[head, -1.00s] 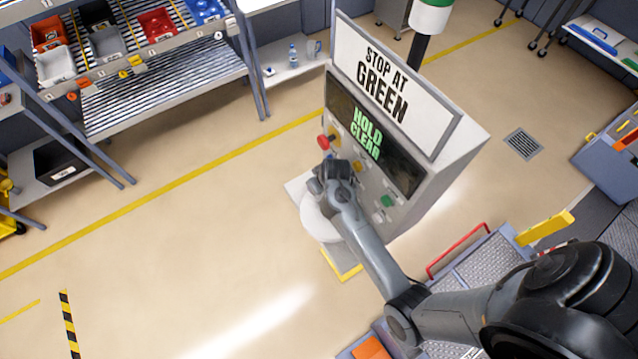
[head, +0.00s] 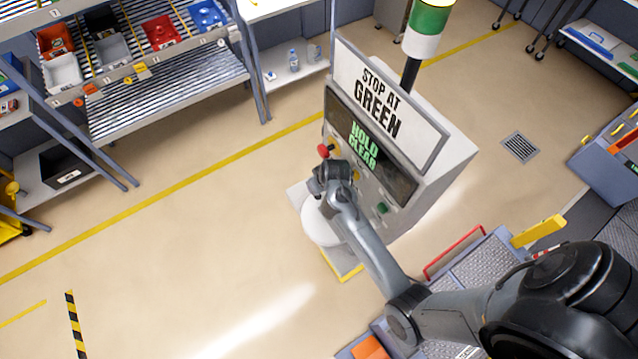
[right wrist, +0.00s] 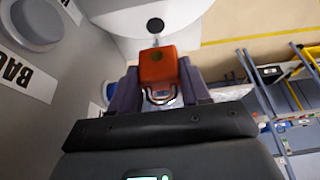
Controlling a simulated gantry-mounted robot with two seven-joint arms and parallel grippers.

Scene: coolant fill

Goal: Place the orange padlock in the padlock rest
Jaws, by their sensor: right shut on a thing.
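The orange padlock (right wrist: 158,66) is between the fingers of my right gripper (right wrist: 160,84) in the right wrist view, its metal shackle pointing back toward the gripper's palm. The right gripper is shut on it. In the head view my right gripper (head: 322,182) is in front of the lower left of the machine's control panel, over a white round part (head: 318,222); the padlock cannot be made out there. I cannot identify the padlock rest for sure in either view. My left gripper is not in view.
The grey machine (head: 440,165) carries a "STOP AT GREEN" sign (head: 385,105) and a display reading "HOLD CLEAR". A red knob (head: 324,150) sits close to the gripper. In the right wrist view a white surface with a dark round spot (right wrist: 155,25) lies beyond the padlock. Shelving stands at left.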

